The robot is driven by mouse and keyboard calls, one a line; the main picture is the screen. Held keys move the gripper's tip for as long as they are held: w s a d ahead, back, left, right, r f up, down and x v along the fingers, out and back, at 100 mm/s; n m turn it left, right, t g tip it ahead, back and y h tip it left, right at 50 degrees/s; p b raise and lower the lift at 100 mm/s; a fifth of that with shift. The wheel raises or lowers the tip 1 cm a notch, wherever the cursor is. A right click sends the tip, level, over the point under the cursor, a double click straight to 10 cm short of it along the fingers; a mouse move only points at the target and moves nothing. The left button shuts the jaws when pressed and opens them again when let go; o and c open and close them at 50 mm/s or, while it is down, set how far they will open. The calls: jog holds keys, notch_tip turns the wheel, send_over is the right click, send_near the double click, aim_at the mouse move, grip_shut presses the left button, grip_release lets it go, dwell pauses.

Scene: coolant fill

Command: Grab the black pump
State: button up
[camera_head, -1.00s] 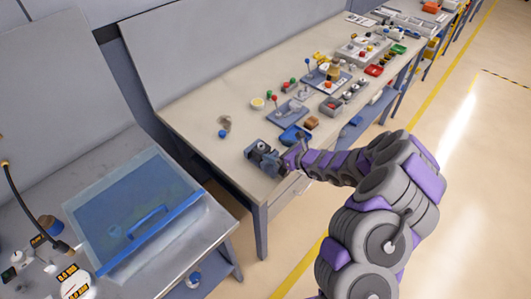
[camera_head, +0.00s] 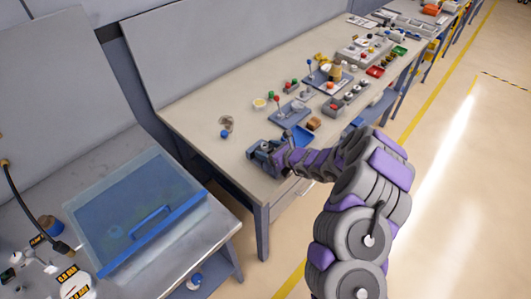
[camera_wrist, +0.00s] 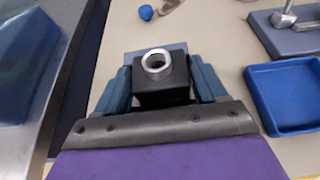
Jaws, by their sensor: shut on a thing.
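The black pump (camera_wrist: 161,92) is a dark block with a silver ring-shaped port on top, seen in the wrist view. My gripper (camera_wrist: 163,84) is shut on it, with one blue-grey finger against its left side and one against its right. In the head view my gripper (camera_head: 264,151) is at the near left end of the long workbench (camera_head: 192,110). The pump is hard to make out there. I cannot tell whether the pump touches the bench top.
A blue tray (camera_wrist: 290,92) lies right of my gripper. A small blue-capped part (camera_head: 224,134) lies behind it. A sink-like unit with a clear blue lid (camera_head: 135,215) stands at left, across a gap. Several fixtures crowd the bench farther right.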

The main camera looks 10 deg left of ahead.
jog(key=shift+s+a+f, duration=0.1)
jog(key=shift+a+f, duration=0.05)
jog(key=shift+a, duration=0.35)
jog(key=c, duration=0.3)
jog(key=shift+d, duration=0.1)
jog(key=c, duration=0.6)
